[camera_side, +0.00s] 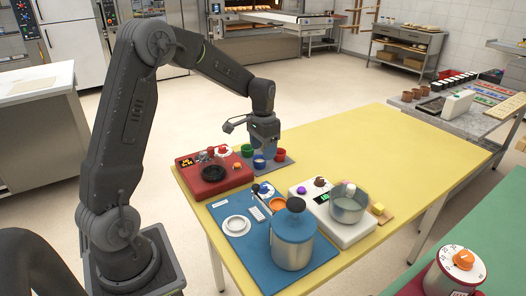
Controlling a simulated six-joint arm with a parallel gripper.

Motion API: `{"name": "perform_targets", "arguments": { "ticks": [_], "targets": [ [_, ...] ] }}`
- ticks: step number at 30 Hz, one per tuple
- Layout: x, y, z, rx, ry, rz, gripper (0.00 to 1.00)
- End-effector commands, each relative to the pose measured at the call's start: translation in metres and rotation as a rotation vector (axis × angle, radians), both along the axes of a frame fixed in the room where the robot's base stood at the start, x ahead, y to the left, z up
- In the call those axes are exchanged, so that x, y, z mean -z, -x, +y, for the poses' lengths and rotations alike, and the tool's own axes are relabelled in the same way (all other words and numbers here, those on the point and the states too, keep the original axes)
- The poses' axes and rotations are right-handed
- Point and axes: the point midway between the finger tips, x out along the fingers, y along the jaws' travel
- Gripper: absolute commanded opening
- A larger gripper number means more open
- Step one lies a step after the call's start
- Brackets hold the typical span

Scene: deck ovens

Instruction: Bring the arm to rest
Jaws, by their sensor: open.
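My arm reaches from its base at the left, arches up and comes down over the far left part of the yellow table (400,140). My gripper (264,146) hangs pointing down above the small coloured cups, near the red device. Its jaws are open, though the fingertips are small and partly hard to make out. I cannot tell whether they touch anything. A green cup (247,150) and a blue cup (259,161) stand close to it on a grey mat, with a red cup (280,154) at the right.
A red device (212,177) stands left of the cups. Nearer are a blue mat (240,240) with a lidded steel pot (292,240), and a white scale (350,232) with a steel pot (348,206). The table's far right half is clear. A green table (500,200) stands at the right.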

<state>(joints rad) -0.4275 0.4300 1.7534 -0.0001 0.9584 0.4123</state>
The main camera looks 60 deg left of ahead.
Motion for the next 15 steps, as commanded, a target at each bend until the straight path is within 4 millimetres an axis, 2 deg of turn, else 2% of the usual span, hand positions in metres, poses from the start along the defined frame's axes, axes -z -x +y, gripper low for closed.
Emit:
{"name": "perform_targets", "arguments": {
  "ticks": [5,8,11,15],
  "targets": [
    [-0.002,0.0,-0.002,0.001,-0.002,-0.004,0.61],
    [-0.014,0.005,-0.012,0.002,-0.009,-0.023,0.61],
    [-0.039,0.016,-0.033,0.007,-0.025,-0.064,0.61],
    [-0.079,0.045,-0.073,0.011,-0.045,-0.145,0.61]
  ]
}}
